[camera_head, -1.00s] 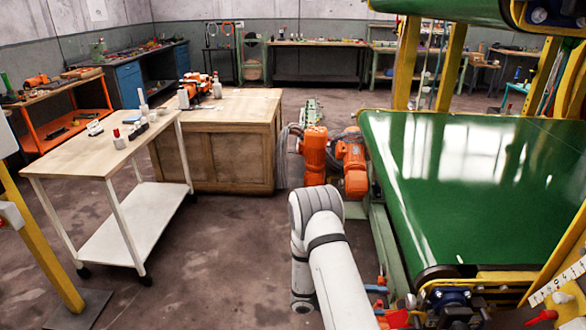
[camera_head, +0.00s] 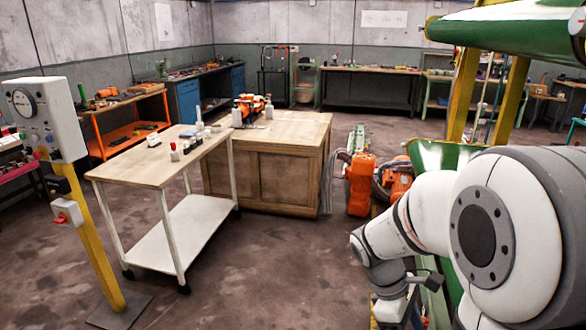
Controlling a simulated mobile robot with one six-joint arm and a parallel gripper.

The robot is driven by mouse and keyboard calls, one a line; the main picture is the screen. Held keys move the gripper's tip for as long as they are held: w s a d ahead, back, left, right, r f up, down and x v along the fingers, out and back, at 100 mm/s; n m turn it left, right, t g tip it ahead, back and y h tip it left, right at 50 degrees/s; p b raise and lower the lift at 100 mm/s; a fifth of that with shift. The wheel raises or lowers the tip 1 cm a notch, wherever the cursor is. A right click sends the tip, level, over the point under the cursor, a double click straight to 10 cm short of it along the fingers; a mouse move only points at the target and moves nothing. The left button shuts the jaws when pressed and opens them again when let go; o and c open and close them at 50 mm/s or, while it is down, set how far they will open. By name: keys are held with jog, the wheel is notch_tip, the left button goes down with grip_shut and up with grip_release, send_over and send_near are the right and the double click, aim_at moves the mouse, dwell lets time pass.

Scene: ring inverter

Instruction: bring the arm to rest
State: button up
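My white and grey arm (camera_head: 425,210) fills the lower right of the head view, bent, with a large round joint close to the camera. Its far wrist part (camera_head: 385,275) hangs in front of the green conveyor machine (camera_head: 435,155), low in the picture. I cannot make out gripper fingers there, so whether anything is held is hidden.
A white-legged cart (camera_head: 135,170) with small bottles stands left of centre. Behind it is a wooden cabinet (camera_head: 265,180). A yellow post with a gauge box (camera_head: 45,120) stands at the left. Orange motors (camera_head: 360,185) sit beside the conveyor. The floor in the middle is clear.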

jog(key=s+a+r+m+t+y, duration=0.5)
jog(key=a+r+m+t, duration=0.1)
jog(key=m, duration=0.5)
jog(key=shift+a+r, duration=0.7)
jog(key=shift+a, duration=0.2)
jog(key=shift+d, duration=0.1)
dwell(0.5)
